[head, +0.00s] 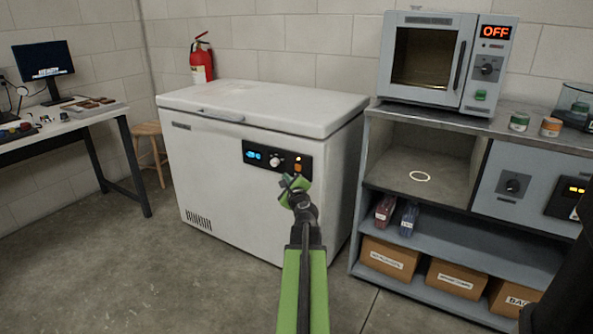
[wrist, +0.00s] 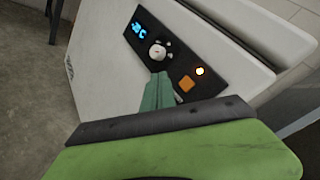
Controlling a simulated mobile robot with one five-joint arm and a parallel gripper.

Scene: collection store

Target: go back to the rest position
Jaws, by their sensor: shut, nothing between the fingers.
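My gripper (head: 287,180) is in front of the white chest freezer (head: 210,165), just below its dark control panel (head: 262,158). In the wrist view, my gripper (wrist: 158,78) is shut and empty, with its fingertips close below the knob (wrist: 157,52) on the panel. I cannot tell whether the fingertips touch the panel. The panel also carries a blue display (wrist: 138,30), an orange button (wrist: 186,84) and a small lit lamp (wrist: 200,71). The freezer lid is closed. My green arm reaches up from the bottom of the head view.
A grey shelf unit (head: 377,178) with an oven (head: 425,60) showing OFF stands to the right. Boxes (head: 390,257) fill its bottom shelf. A desk (head: 75,126) and a wooden stool (head: 148,130) are at left. The floor (head: 130,270) in front of the freezer is clear.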

